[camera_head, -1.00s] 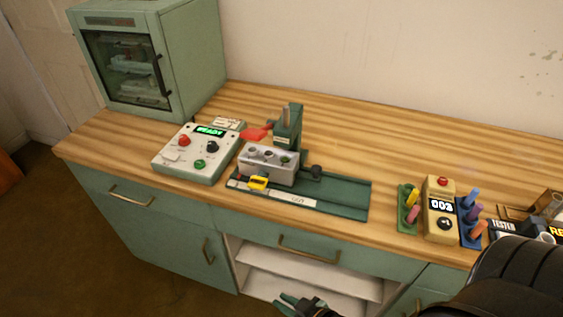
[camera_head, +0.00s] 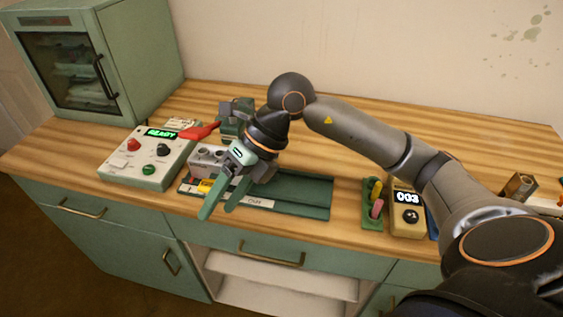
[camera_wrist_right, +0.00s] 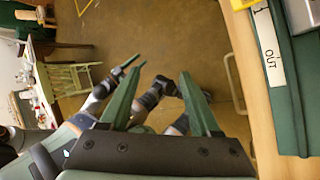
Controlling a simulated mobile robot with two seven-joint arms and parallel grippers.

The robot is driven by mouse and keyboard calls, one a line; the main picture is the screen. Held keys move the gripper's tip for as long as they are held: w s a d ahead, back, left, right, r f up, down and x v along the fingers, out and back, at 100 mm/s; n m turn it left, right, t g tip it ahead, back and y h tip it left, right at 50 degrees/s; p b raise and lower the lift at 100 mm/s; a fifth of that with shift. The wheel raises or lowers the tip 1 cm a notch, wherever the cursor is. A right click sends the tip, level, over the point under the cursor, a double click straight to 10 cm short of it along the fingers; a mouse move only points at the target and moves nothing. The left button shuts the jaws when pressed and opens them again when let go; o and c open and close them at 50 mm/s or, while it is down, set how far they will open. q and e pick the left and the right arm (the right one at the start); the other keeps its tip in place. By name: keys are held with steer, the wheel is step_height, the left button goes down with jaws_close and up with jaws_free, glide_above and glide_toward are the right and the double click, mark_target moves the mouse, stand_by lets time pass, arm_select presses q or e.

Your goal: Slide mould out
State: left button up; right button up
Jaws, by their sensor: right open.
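The grey mould block (camera_head: 207,158), with round holes in its top, sits at the left end of the green slide base (camera_head: 300,205), below the press. My right gripper (camera_head: 218,213) is open and empty. It points down in front of the base and appears above and near its front edge, covering the mould's right part and the middle of the base. In the right wrist view the open fingers (camera_wrist_right: 162,70) have only floor and parts of my body beyond them. The OUT label (camera_wrist_right: 270,48) lies to their right. My left gripper is not clearly distinguishable.
A control box (camera_head: 150,160) reading READY stands left of the press, with a red lever (camera_head: 199,131) between them. A green cabinet (camera_head: 150,60) is behind it. A counter reading 003 (camera_head: 407,205) and pegs in a green holder (camera_head: 372,212) stand right.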

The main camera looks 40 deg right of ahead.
steer(key=w+d+r+m+t+h, duration=0.2)
steer(key=d+h, duration=0.2)
steer(key=d, duration=0.4)
steer(key=w+d+r+m+t+h, duration=0.15)
steer(key=d+h, duration=0.25)
steer(key=d, duration=0.4)
steer(key=x, duration=1.1)
steer(key=shift+w+a+f, duration=0.1)
steer(key=shift+w+f, duration=0.05)
steer(key=shift+w, duration=0.15)
jaws_close()
